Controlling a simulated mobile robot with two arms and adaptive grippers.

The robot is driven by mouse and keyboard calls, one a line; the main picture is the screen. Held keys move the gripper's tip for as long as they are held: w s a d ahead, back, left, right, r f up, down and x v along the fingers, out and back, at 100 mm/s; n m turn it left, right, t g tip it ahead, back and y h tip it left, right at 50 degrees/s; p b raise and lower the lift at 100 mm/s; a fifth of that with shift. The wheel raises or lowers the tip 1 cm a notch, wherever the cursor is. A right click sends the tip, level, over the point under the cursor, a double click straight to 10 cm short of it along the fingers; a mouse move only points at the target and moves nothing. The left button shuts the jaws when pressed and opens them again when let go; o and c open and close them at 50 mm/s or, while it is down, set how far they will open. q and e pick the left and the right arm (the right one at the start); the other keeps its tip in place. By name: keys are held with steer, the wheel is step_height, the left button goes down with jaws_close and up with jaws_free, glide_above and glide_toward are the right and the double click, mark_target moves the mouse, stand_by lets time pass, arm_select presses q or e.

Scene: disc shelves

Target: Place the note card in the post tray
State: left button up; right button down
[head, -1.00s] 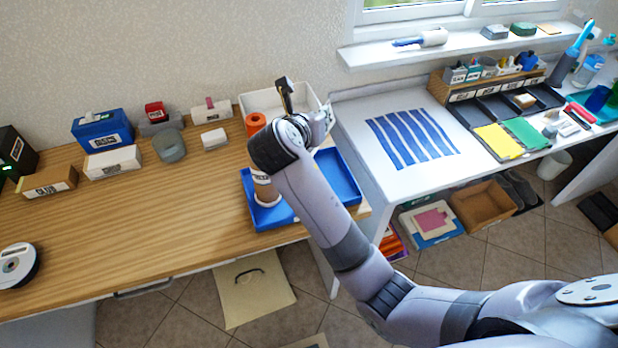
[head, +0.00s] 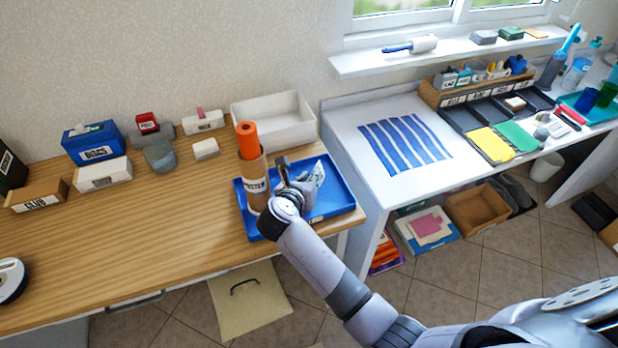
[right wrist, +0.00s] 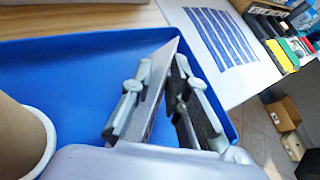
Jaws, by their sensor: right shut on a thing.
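The blue post tray (head: 345,207) lies at the right end of the wooden desk; its floor also fills much of the right wrist view (right wrist: 80,75). My right gripper (head: 300,178) is over the tray. It is shut on a thin pale card, the note card (head: 319,170), which stands on edge between the fingers in the right wrist view (right wrist: 160,85). I cannot tell whether the card's lower edge touches the tray floor. My left gripper is not in view.
A brown tube (head: 255,186) with an orange roll (head: 247,140) stands at the tray's left side, close to my gripper. A white bin (head: 290,130) is behind the tray. A white table (head: 350,150) with a blue-striped mat (head: 405,143) is to the right.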

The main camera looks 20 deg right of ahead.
steer(key=c, duration=1.5)
jaws_free()
steer(key=shift+c, duration=0.2)
steer(key=v, duration=1.2)
steer(key=shift+r, duration=0.1)
